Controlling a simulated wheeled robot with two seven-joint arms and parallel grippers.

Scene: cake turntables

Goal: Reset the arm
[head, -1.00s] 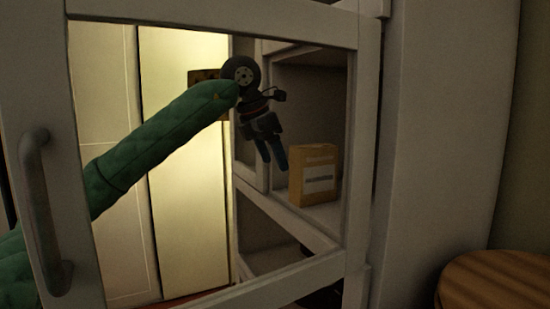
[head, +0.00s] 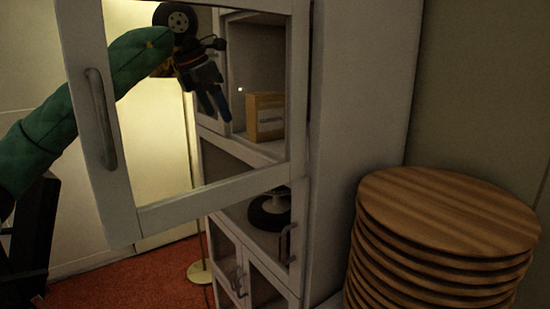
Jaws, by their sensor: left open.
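My right gripper is not in view.
The cabinet door (head: 215,190), with a grey handle (head: 101,118), stands open. A dark round object on a pale stand (head: 270,213) sits on a lower shelf. A stack of round wooden boards (head: 447,212) stands at right.

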